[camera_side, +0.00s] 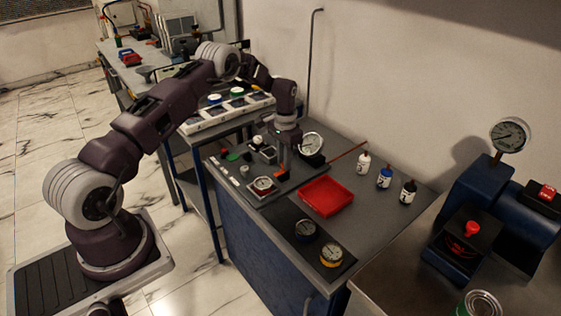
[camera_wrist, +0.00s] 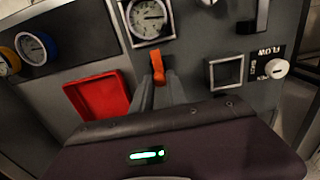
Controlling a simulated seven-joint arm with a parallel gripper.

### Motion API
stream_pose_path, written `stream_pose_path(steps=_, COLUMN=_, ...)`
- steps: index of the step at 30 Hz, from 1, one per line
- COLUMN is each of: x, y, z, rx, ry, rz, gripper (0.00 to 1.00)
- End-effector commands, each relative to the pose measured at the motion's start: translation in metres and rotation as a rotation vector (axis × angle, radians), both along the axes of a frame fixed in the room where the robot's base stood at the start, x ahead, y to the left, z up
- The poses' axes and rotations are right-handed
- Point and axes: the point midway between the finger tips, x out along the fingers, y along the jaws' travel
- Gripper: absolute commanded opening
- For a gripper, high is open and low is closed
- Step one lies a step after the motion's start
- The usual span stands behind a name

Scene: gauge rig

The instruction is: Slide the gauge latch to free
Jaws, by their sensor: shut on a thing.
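The orange latch (camera_wrist: 157,65) stands just in front of a round gauge in a square frame (camera_wrist: 148,17) in the wrist view. My gripper (camera_wrist: 160,84) is shut on the latch, its two grey fingers on either side of it. In the side view my gripper (camera_side: 283,165) points down at the panel, with a bit of the orange latch (camera_side: 280,173) showing by its fingertips. The framed gauge (camera_side: 262,184) sits beside it. The latch's lower part is hidden between the fingers.
A red tray (camera_side: 326,197) lies on the bench close to my gripper. Loose gauges (camera_side: 331,253) sit on a dark mat at the front. Several small bottles (camera_side: 384,178) stand at the right. An empty square frame (camera_wrist: 226,72) and a FLOW knob (camera_wrist: 277,68) are on the panel.

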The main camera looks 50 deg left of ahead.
Motion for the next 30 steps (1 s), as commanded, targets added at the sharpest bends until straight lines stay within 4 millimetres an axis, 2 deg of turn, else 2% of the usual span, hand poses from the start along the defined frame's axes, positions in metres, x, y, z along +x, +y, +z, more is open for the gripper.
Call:
stream_pose_path(steps=7, x=0.005, y=0.0, z=0.002, rx=0.003, ry=-0.017, rz=0.0, gripper=0.0)
stream_pose_path(steps=8, x=0.006, y=0.0, z=0.002, rx=0.003, ry=-0.018, rz=0.0, gripper=0.24)
stream_pose_path(steps=10, x=0.005, y=0.0, z=0.002, rx=0.003, ry=-0.017, rz=0.0, gripper=0.38)
stream_pose_path(steps=11, x=0.005, y=0.0, z=0.002, rx=0.003, ry=-0.016, rz=0.0, gripper=0.41)
stream_pose_path(steps=20, x=0.003, y=0.0, z=0.003, rx=0.002, ry=-0.011, rz=0.0, gripper=0.41)
stream_pose_path(steps=30, x=0.004, y=0.0, z=0.064, rx=0.003, ry=-0.014, rz=0.0, gripper=0.41)
